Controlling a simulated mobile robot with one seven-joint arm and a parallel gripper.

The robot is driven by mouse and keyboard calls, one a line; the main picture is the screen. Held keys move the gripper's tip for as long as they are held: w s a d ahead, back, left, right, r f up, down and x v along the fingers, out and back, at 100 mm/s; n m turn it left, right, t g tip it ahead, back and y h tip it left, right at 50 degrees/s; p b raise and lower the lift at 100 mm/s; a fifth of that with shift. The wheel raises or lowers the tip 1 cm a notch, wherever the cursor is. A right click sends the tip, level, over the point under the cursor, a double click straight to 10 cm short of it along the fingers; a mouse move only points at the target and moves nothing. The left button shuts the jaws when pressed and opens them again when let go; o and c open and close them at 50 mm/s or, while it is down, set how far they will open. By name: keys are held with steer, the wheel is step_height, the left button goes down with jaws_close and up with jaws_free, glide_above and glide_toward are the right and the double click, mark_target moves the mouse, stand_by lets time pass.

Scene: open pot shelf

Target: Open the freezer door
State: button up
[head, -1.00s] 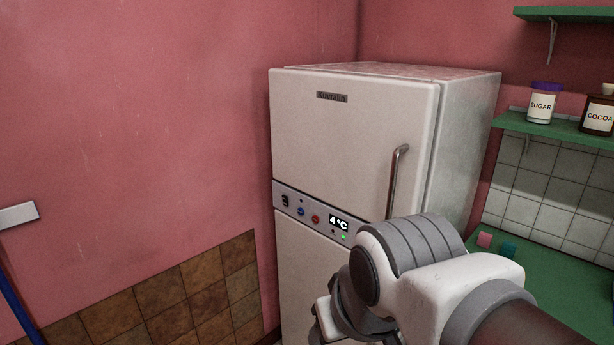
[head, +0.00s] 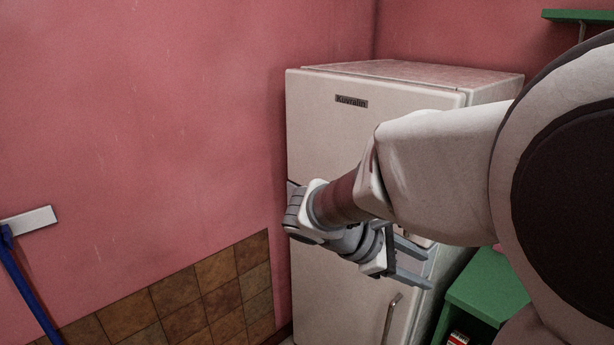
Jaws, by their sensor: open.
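A white fridge-freezer stands in the corner. Its upper door (head: 330,130) and lower door (head: 325,290) both look shut. The frames do not label which one is the freezer. The upper door's handle and most of the control panel are hidden behind my arm. The lower door's metal handle (head: 391,318) shows below my gripper. My gripper (head: 428,266) is open and empty, its two fingers pointing right in front of the appliance's right side, above the lower handle. I see no contact with either handle.
A green counter (head: 490,285) stands close on the right, partly hidden by my arm. A green shelf (head: 575,15) is at the top right. A blue-handled tool (head: 28,290) is at the left wall. The left side is mostly bare wall.

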steer(key=w+a+r+n+t+h+p, duration=0.1)
steer(key=w+a+n+t+h, duration=0.3)
steer(key=w, duration=0.3)
steer(key=w+a+r+n+t+h+p, duration=0.1)
steer(key=w+a+n+t+h, duration=0.1)
steer(key=w+a+n, duration=0.35)
steer(key=p+x, duration=0.2)
steer(key=x, duration=1.7)
steer(key=shift+w+t+y, duration=0.3)
steer(key=shift+w, duration=0.15)
steer(key=shift+n, duration=0.25)
jaws_close()
